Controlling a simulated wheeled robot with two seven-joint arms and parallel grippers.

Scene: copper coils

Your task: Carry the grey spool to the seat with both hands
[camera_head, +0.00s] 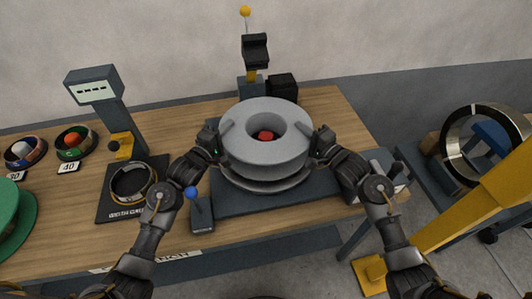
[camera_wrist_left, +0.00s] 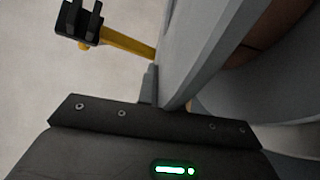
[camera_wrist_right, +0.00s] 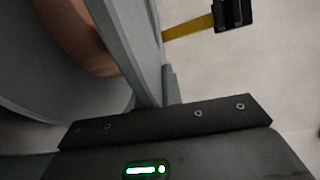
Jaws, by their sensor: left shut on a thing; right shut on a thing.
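The grey spool (camera_head: 265,155) is a thick ring with a wide centre hole, in the middle of the head view. A red piece (camera_head: 265,135) shows through the hole. My left gripper (camera_head: 217,140) is shut on the spool's left rim, and my right gripper (camera_head: 317,143) is shut on its right rim. The grey rim fills part of the left wrist view (camera_wrist_left: 202,55) and right wrist view (camera_wrist_right: 122,50), with brown surface inside. Below the spool is a dark square base (camera_head: 235,207). The spool hides the base's middle, so I cannot tell whether they touch.
A blue-knobbed lever box (camera_head: 203,215) stands front left of the base. A dark mat (camera_head: 112,205) with a ring and a display post (camera_head: 100,90) are left. A black-and-yellow post (camera_head: 255,55) stands behind. A yellow arm-like structure (camera_head: 470,210) is right. The table's right back corner is clear.

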